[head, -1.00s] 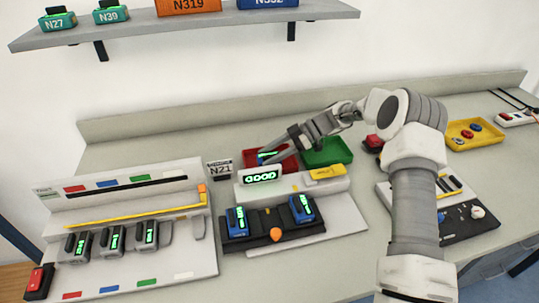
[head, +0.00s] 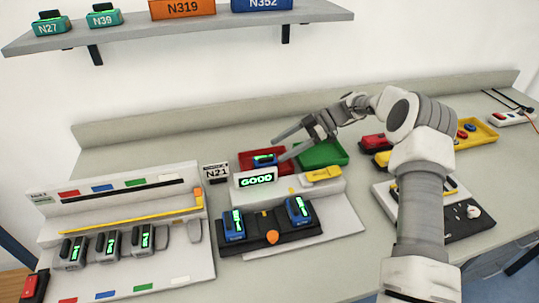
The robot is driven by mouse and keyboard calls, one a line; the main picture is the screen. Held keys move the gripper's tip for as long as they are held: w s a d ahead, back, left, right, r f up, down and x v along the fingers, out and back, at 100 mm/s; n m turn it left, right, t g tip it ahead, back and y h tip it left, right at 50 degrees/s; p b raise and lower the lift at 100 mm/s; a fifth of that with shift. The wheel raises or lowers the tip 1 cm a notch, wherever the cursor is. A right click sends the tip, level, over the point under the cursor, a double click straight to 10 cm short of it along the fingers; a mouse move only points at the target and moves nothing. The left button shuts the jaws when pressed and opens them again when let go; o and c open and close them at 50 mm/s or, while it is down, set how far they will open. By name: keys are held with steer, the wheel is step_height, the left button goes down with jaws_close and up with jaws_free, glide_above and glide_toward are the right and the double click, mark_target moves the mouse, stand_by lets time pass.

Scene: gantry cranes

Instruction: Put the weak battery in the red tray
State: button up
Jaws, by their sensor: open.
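The red tray (head: 247,156) stands at the back middle of the bench, behind the tester. A blue battery (head: 265,159) with a green display lies in it. My gripper (head: 277,150) is open and empty, its fingers spread over the right side of the red tray, apart from the battery. The tester (head: 345,218) shows "GOOD" on its display (head: 257,180). Two blue batteries with green displays sit on its black base, a left one (head: 232,226) and a right one (head: 298,210). Which battery is weak cannot be read.
A green tray (head: 325,154) adjoins the red tray on the right. A grey rack (head: 120,270) with several grey batteries stands at left, and a sign reading N21 (head: 215,171) beside it. A shelf (head: 220,29) hangs above. My arm covers part of the right side.

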steer(key=v, duration=0.5)
steer(key=shift+w+d+r, duration=0.1)
steer(key=shift+d+r, duration=0.05)
steer(key=shift+d, duration=0.15)
steer(key=s+r+m+t+h, duration=0.4)
steer(key=s+r+m+h, duration=0.5)
steer(key=s+r, duration=0.65)
steer(key=s+d+m+t+h, duration=0.25)
steer(key=s+m, duration=0.35)
steer(key=s, duration=0.5)
steer(key=s+d+m+t+h, duration=0.1)
steer(key=s+d+m+t, duration=0.4)
steer(key=s, duration=0.6)
steer(key=r+p, duration=0.1)
steer(key=w+r+g+p, duration=0.1)
steer(key=r+p, duration=0.1)
steer(key=r+m+g+p, duration=0.1)
steer(key=r+p, duration=0.1)
steer(key=shift+w+a+r+g+y, duration=0.15)
steer(key=shift+a+r+g+y, duration=0.1)
steer(key=shift+a+y, duration=0.15)
